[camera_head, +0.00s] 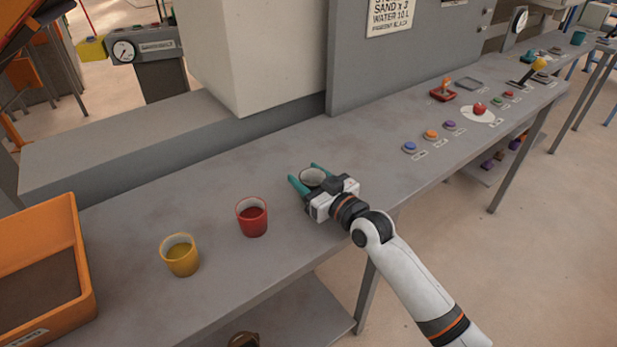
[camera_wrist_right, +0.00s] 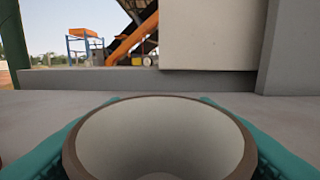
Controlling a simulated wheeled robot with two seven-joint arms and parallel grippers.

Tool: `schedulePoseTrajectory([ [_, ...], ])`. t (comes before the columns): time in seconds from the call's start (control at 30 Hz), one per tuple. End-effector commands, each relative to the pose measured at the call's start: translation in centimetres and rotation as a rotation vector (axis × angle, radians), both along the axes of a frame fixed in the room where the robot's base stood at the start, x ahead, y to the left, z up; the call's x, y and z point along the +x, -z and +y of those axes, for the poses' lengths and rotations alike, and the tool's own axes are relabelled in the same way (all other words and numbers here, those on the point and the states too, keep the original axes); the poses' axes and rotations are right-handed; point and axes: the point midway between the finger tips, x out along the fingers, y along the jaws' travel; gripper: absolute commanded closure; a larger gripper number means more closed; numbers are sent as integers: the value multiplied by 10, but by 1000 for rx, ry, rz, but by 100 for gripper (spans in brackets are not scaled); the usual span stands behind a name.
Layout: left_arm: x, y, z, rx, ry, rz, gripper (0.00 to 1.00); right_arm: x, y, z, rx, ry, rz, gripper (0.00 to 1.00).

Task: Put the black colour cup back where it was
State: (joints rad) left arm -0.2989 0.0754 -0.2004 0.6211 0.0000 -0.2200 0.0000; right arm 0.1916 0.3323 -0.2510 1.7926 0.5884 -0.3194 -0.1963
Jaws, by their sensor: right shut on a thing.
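The black colour cup (camera_head: 312,177) is between the teal fingers of my right gripper (camera_head: 306,179) in the head view. Its pale inside and dark brown rim fill the lower middle of the right wrist view (camera_wrist_right: 160,135). My right gripper is shut on the cup, with one finger on each side. The cup looks upright and is at or close to the bench top; I cannot tell if its base touches. A red cup (camera_head: 252,217) and a yellow cup (camera_head: 180,255) stand on the bench to its left. My left gripper is not in view.
The grey bench (camera_head: 150,210) runs from lower left to upper right. An orange bin (camera_head: 75,235) stands at the left end. A grey machine wall (camera_head: 380,70) rises behind. Bench around the cups is clear.

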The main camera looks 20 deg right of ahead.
Motion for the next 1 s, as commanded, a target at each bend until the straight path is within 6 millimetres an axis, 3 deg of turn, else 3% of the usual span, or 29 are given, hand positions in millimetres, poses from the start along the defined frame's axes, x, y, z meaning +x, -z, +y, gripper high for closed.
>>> schedulePoseTrajectory([
  [0.1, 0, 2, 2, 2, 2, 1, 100, 0, 2, 0, 0, 0, 0, 80],
  [0.13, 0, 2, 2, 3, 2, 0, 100, 0, 3, 0, 0, 0, 0, 46],
  [0.27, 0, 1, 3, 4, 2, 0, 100, 0, 2, 0, 0, 0, 0, 26],
  [0.63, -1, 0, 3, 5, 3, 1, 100, -4, 0, -1, 0, 0, 1, 26],
  [0.77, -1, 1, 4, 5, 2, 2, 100, -22, 1, -9, -1, 0, 2, 26],
  [1.0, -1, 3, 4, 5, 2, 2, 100, -71, 2, -28, -2, 0, 3, 26],
])
